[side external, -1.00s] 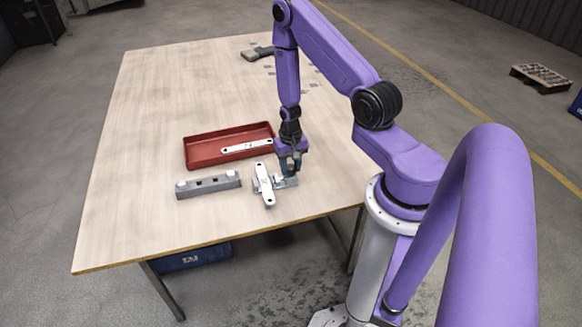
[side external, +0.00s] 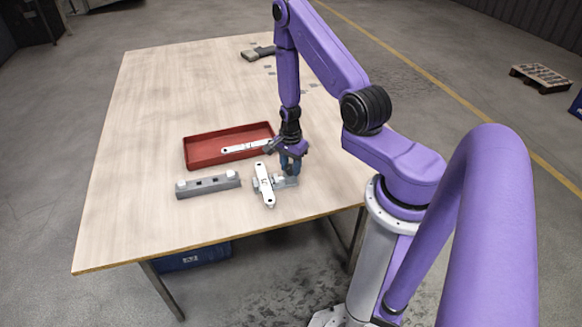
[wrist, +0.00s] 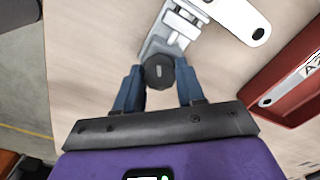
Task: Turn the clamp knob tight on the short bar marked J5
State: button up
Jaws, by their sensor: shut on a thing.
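A short light-metal bar (side external: 264,185) lies in a grey clamp (side external: 287,182) near the table's front edge. The bar also shows at the top of the wrist view (wrist: 236,14), with a hole at its end; I cannot read its marking. The clamp (wrist: 160,42) ends in a dark round knob (wrist: 160,72) with a pale mark on its face. My gripper (wrist: 160,82) has its two blue fingers on either side of the knob, shut on it. In the side view my gripper (side external: 290,164) points down at the clamp's right end and hides the knob.
A red tray (side external: 199,155) behind the clamp holds another pale bar (side external: 246,146). A grey block (side external: 208,186) with two white pegs lies to the left. A brush-like thing (side external: 258,53) lies at the table's far edge. The table's left side is clear.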

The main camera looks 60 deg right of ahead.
jog(key=m, duration=0.6)
jog(key=shift+m, duration=0.3)
jog(key=o, duration=1)
jog(key=shift+c, duration=0.2)
jog(key=n, duration=0.4)
jog(key=shift+n, duration=0.3)
jog(key=n, duration=0.4)
jog(key=shift+n, duration=0.4)
jog(key=n, duration=0.8)
jog(key=shift+n, duration=0.3)
